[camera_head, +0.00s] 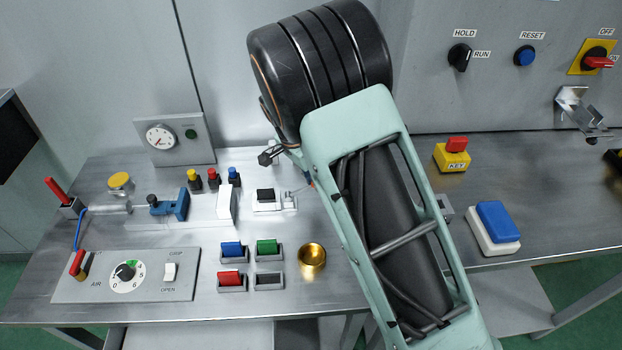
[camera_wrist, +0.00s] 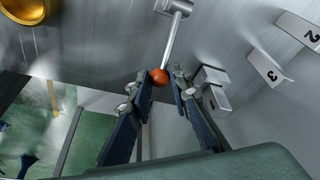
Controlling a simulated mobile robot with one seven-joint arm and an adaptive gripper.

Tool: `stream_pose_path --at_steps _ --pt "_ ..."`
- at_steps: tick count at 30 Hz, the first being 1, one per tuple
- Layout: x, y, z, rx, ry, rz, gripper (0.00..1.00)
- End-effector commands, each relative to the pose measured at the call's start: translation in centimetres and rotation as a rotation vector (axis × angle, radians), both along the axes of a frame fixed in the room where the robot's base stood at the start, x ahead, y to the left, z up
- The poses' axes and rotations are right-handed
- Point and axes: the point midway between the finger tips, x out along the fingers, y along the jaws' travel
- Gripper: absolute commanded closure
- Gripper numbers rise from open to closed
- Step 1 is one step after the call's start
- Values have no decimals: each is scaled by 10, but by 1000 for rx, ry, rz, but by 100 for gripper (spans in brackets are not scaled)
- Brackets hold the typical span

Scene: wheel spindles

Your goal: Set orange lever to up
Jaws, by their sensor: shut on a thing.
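The orange lever shows in the wrist view as a grey rod with an orange ball knob (camera_wrist: 159,76) at its end. The rod rises from the knob to a grey pivot block at the top of the picture. My gripper (camera_wrist: 162,80) has its two dark blue fingers on either side of the knob, shut on it. In the head view my arm hides the lever and my gripper.
White number plates (camera_wrist: 266,69) stand right of the lever. A brass bowl (camera_head: 312,257) is left of my arm, near coloured blocks in holders (camera_head: 232,282). A blue button (camera_head: 498,222) and a yellow key box (camera_head: 452,158) are to the right.

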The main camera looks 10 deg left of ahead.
Motion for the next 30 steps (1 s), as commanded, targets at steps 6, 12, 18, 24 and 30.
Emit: stream_pose_path --at_steps 6,12,18,24,30 --pt "-4 13 10 -177 -45 11 100" --pt "-8 27 18 -362 -94 8 100" --pt "-11 43 22 -534 -140 7 100" --pt "-15 55 24 -678 -177 4 100" --pt "-17 64 26 -779 -201 2 100"
